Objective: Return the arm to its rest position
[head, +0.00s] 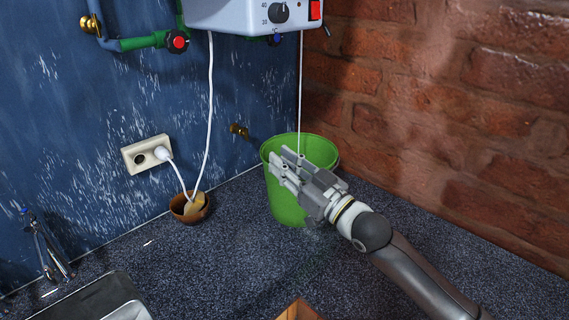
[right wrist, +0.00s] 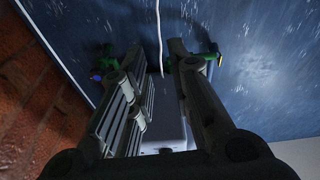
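My right arm (head: 420,275) reaches in from the lower right in the head view. Its gripper (head: 284,163) is in front of the green bucket (head: 288,203) and covers part of its rim and side. In the right wrist view the two fingers of the gripper (right wrist: 156,58) stand apart with nothing held between them. A white cord (right wrist: 159,25) and a pale box-like shape show in the background through the gap. Whether the gripper touches the bucket cannot be told. My left arm and gripper are not in view.
A white heater (head: 245,15) hangs on the blue wall above. A brown pot (head: 178,212) stands below the socket (head: 140,153), with a plugged-in cord. A brick wall (head: 450,110) is at the right. A sink (head: 95,300) and a wooden piece (head: 299,311) are at the front.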

